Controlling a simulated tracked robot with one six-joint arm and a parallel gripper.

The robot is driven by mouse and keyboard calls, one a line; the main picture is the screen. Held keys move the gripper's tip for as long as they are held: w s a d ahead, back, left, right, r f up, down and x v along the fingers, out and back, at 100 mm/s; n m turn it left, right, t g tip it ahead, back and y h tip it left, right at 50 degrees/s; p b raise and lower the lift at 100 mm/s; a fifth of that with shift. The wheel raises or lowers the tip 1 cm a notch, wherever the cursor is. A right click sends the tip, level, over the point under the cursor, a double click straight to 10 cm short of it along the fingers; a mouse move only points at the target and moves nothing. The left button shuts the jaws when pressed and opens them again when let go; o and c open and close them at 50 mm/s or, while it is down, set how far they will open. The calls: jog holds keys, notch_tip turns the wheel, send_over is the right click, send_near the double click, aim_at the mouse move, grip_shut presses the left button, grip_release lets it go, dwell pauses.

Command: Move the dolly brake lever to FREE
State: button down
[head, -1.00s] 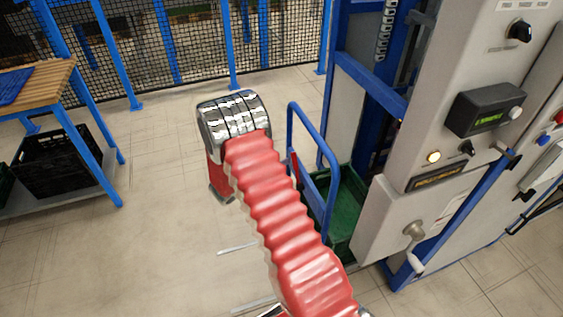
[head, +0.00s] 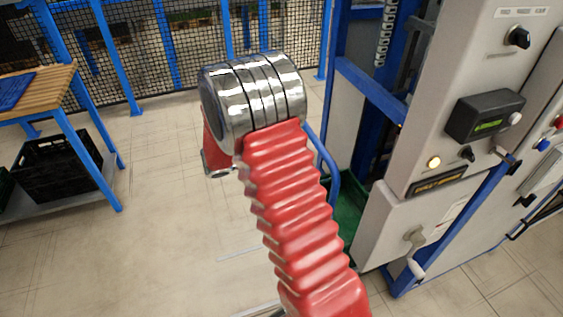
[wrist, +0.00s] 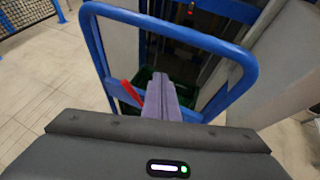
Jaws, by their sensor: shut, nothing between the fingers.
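The dolly's blue push handle (wrist: 90,45) arches across the wrist view. In the head view the same blue handle (head: 329,160) shows partly behind my red arm. A slim red lever (wrist: 131,93), which looks like the brake lever, stands tilted inside the handle frame, just left of my fingers. Its markings cannot be read, and it is hidden in the head view. My gripper (wrist: 160,78) is shut and empty, pointing through the handle frame. A gap or contact between fingers and lever cannot be judged. In the head view my arm hides the gripper.
A green crate (head: 350,208) sits low by the blue lift frame (head: 370,90). A grey control cabinet (head: 460,90) with a crank handle (head: 415,240) stands to the right. A wooden-topped table (head: 40,90) with a black crate (head: 55,165) stands left. Floor between is clear.

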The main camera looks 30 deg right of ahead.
jog(key=s+a+r+m+y, duration=0.5)
jog(key=s+a+r+m, duration=0.3)
jog(key=s+r+m, duration=0.4)
jog(key=s+a+r+m+t+y, duration=0.2)
jog(key=s+a+r+m+y, duration=0.1)
jog(key=s+a, duration=0.3)
jog(key=s+a+r+m+t+y, duration=0.2)
jog(key=s+a+r+m+y, duration=0.1)
jog(key=s+a, duration=0.4)
jog(key=a+m+y, duration=0.1)
jog(key=a, duration=0.2)
jog(key=shift+t+y, duration=0.3)
jog(key=shift+s, duration=0.15)
